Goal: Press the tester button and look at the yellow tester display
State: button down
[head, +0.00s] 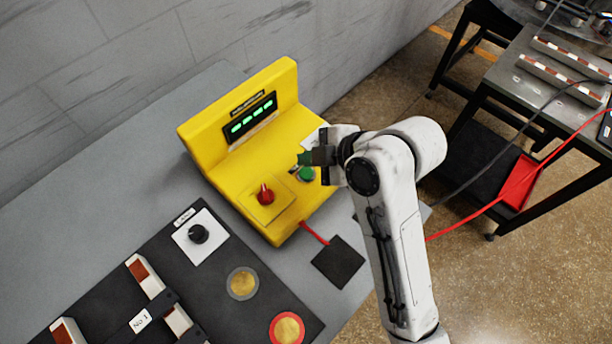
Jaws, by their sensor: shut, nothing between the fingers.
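The yellow tester (242,180) stands on the grey bench near the wall. Its display (249,117) is a dark window on the upright back panel, lit with several green marks. A green button (306,174) sits on the right of its sloping front, and a red knob (265,195) sits to the left of that. My gripper (304,158) is shut and empty, with its tips just above the green button in the picture. I cannot tell whether they touch it. The arm comes in from the lower right and covers part of the tester's right edge.
A black board (220,271) with a black knob (198,233), round brass pads and white-brown blocks lies at the lower left. A red wire runs from the tester to a black pad (338,262). A metal table (540,90) with cables stands at the upper right.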

aim_at(310, 175)
jog(key=shift+f+b, duration=0.3)
jog(key=shift+f, duration=0.5)
jog(key=shift+f, duration=0.1)
dwell(1.4)
jog(key=shift+f, duration=0.3)
jog(key=shift+f+b, duration=0.4)
dwell(0.6)
jog(key=shift+r, duration=0.1)
jog(key=shift+r+p, duration=0.7)
jog(key=shift+r, duration=0.05)
notch_tip(310, 175, up, 5)
jog(key=p, duration=0.4)
dwell(0.3)
